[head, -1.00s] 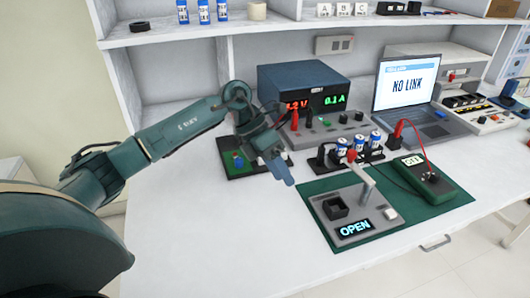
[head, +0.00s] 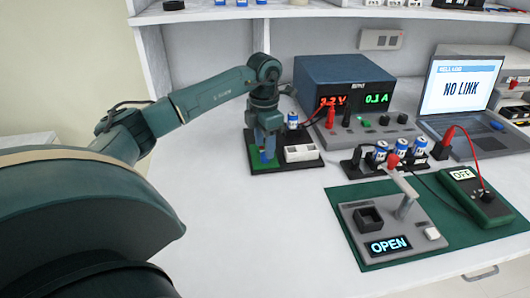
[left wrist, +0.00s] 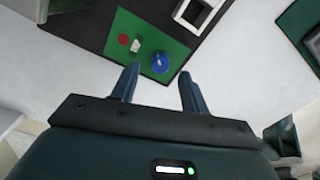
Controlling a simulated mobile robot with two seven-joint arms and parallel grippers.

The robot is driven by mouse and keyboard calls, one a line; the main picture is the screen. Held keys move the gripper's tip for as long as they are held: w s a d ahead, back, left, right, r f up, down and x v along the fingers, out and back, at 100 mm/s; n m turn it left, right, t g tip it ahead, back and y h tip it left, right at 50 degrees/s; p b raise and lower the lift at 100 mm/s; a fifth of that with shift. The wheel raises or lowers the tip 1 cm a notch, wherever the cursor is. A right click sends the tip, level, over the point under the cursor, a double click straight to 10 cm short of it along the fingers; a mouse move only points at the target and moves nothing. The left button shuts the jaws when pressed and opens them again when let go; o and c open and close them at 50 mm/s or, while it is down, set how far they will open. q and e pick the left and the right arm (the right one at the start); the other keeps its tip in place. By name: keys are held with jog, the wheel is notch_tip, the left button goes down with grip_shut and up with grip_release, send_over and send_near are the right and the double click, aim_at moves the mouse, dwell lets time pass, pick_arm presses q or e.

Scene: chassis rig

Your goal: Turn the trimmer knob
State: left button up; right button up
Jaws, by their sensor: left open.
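The trimmer knob (left wrist: 160,62) is a small round blue knob on a green circuit board (left wrist: 180,48), seen in the left wrist view. A red round part and a pale small block sit on the same board to its left. My left gripper (left wrist: 158,80) is open, with its two blue fingers on either side of the knob's direction and nothing between them. I cannot tell how far above the knob the fingertips are. In the head view the left gripper (head: 266,152) points down over the green board (head: 257,164) and hides the knob. My right gripper is not seen.
A white tray (head: 301,153) and a blue-and-white cylinder (head: 292,120) stand beside the board. Behind is a blue power supply (head: 345,85). A grey fixture reading OPEN (head: 388,244) sits on a green mat to the right. The front left table is clear.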

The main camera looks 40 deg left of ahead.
pick_arm(q)
jog(key=shift+f, duration=1.4)
jog(key=shift+c, duration=0.3)
grip_shut()
jog(key=shift+r+n+p, duration=0.25)
jog(key=shift+n+p, duration=0.4)
jog(key=shift+n, duration=0.05)
jog(key=shift+f+n, duration=0.2)
jog(key=shift+n, duration=0.3)
jog(key=shift+o, duration=0.3)
grip_release()
